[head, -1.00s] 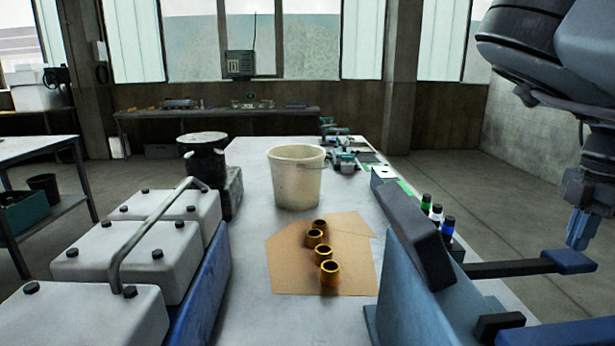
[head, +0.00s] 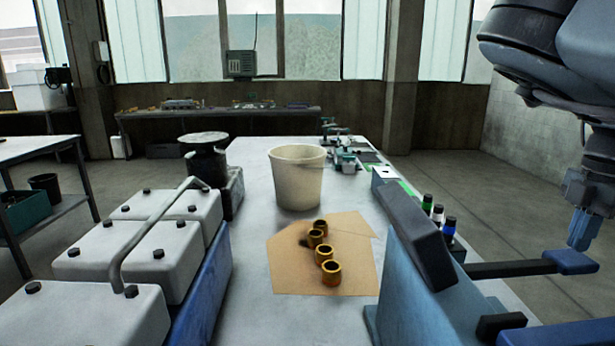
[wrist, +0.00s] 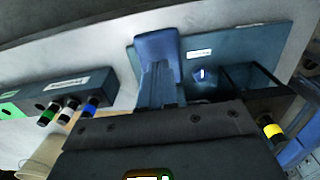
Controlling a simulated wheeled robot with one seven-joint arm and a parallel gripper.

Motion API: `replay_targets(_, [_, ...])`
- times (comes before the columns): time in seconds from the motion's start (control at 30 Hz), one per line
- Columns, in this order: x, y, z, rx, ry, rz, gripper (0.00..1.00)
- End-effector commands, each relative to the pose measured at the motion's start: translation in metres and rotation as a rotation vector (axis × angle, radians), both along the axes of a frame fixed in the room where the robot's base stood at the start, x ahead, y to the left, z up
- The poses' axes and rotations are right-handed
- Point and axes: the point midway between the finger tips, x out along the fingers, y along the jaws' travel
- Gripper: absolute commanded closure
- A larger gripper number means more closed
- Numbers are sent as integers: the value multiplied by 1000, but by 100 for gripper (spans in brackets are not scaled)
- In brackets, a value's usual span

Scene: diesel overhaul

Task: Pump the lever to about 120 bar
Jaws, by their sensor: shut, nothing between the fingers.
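The lever (head: 510,269) is a dark bar with a blue grip (head: 571,262) at its right end. It sticks out to the right, about level, from the blue bench unit at the lower right of the head view. My gripper (head: 578,246) is shut and empty, with its fingertips just above the blue grip. I cannot tell whether they touch it. In the wrist view my gripper's fingers (wrist: 158,72) overlap the blue grip (wrist: 157,42). No readable pressure value shows in either view.
A white bucket (head: 297,180), several brass rings (head: 329,270) on cardboard and grey covers with a handle (head: 150,250) are on the bench. Open floor lies to the right.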

Motion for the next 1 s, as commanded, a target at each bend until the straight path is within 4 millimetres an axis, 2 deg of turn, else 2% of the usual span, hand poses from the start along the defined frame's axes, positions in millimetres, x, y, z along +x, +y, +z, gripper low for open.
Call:
replay_targets(0.43, [0,0,-1,0,0,0,100])
replay_targets(1.0, [0,1,-14,0,0,0,100])
